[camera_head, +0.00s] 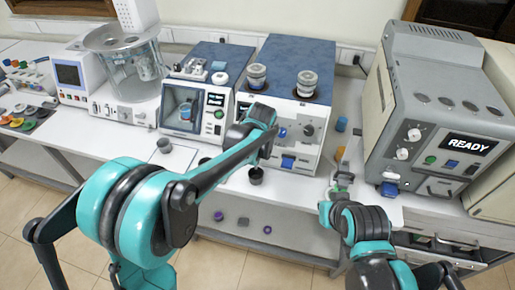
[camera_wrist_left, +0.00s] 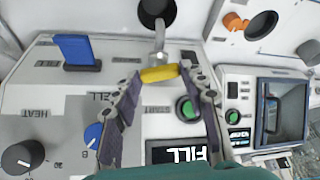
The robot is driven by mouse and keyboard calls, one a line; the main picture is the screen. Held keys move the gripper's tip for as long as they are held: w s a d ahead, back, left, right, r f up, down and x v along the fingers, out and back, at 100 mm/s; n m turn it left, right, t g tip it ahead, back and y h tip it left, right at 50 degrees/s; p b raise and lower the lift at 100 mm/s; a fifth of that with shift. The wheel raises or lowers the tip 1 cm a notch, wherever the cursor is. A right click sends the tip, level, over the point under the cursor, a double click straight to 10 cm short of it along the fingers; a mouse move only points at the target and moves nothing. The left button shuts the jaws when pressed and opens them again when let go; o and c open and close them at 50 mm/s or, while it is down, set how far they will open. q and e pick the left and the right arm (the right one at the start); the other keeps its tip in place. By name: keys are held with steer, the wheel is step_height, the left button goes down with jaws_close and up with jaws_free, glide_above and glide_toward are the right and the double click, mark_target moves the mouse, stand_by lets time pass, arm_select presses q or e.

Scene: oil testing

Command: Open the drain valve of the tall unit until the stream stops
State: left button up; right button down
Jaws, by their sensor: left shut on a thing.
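The tall unit (camera_head: 308,60) stands at the middle of the bench, with a blue top and a white front. In the left wrist view its front panel (camera_wrist_left: 140,125) is turned around, with a display reading "FILL". A yellow valve handle (camera_wrist_left: 159,74) sits below a metal spout (camera_wrist_left: 159,40). My left gripper (camera_wrist_left: 158,78) is shut on this handle, one finger at each end. It also shows in the head view (camera_head: 264,150) at the unit's front. A dark cup (camera_head: 256,176) stands below. No stream can be made out. My right gripper (camera_head: 341,183) is by the bench front; its fingers are unclear.
A large grey unit (camera_head: 440,110) reading "READY" stands at the right. A smaller unit (camera_head: 195,105) with a window stands left of the tall unit. Two jars (camera_head: 308,84) sit on the tall unit. A grey cup (camera_head: 164,145) stands on a white sheet at the left.

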arm_select(q)
steer(key=n+g+y, duration=0.1)
steer(key=n, duration=0.3)
steer(key=n+g+y, duration=0.1)
steer(key=n, duration=0.3)
steer(key=d+n+y, duration=0.1)
steer(key=n, duration=0.3)
steer(key=shift+w+g+y, duration=0.3)
steer(key=shift+g, duration=0.1)
steer(key=shift+n, duration=0.3)
steer(key=o, duration=1.2)
steer(key=shift+c, duration=0.2)
steer(key=shift+r, duration=0.1)
steer(key=v, duration=0.7)
steer(key=shift+d+r, duration=0.2)
steer(key=shift+r, duration=0.15)
